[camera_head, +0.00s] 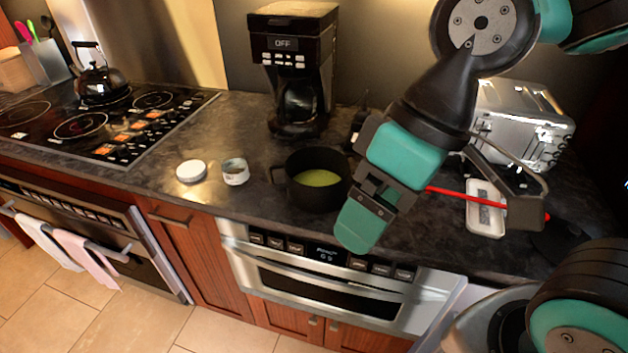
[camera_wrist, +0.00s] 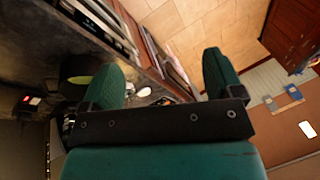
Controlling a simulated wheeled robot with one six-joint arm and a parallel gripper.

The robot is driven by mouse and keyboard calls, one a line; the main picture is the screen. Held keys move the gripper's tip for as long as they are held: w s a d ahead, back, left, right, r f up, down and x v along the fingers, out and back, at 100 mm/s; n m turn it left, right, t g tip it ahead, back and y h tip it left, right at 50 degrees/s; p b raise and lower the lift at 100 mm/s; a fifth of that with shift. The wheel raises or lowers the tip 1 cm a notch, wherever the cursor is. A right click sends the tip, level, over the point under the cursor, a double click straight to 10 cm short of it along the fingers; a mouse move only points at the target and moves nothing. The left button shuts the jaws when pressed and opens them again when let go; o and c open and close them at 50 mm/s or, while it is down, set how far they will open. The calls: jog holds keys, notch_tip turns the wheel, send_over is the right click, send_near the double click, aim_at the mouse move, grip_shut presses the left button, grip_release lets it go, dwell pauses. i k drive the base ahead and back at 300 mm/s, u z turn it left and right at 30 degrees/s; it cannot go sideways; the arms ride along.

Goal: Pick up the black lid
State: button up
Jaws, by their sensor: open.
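A dark round shape on the counter at the right of the head view seems to be the black lid (camera_head: 562,243); it is dim and hard to make out against the counter. My gripper (camera_head: 360,228) hangs above the front edge of the counter, left of that dark shape and just right of the black pot (camera_head: 288,180). In the wrist view my gripper (camera_wrist: 160,72) has its two teal fingers spread apart with nothing between them. I cannot make out the lid in the wrist view.
The pot holds something green. A white round lid (camera_head: 191,171) and a small jar (camera_head: 235,172) stand to its left. A coffee maker (camera_head: 293,60) and a toaster (camera_head: 525,125) stand behind. A white tray (camera_head: 486,222) lies right of my gripper; a drawer microwave (camera_head: 310,280) is below.

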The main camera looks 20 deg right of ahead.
aim_at(559, 237)
jog(key=z, duration=1.15)
jog(key=k, duration=0.35)
jog(key=u, duration=0.65)
jog(key=i, duration=0.3)
jog(key=z, duration=0.2)
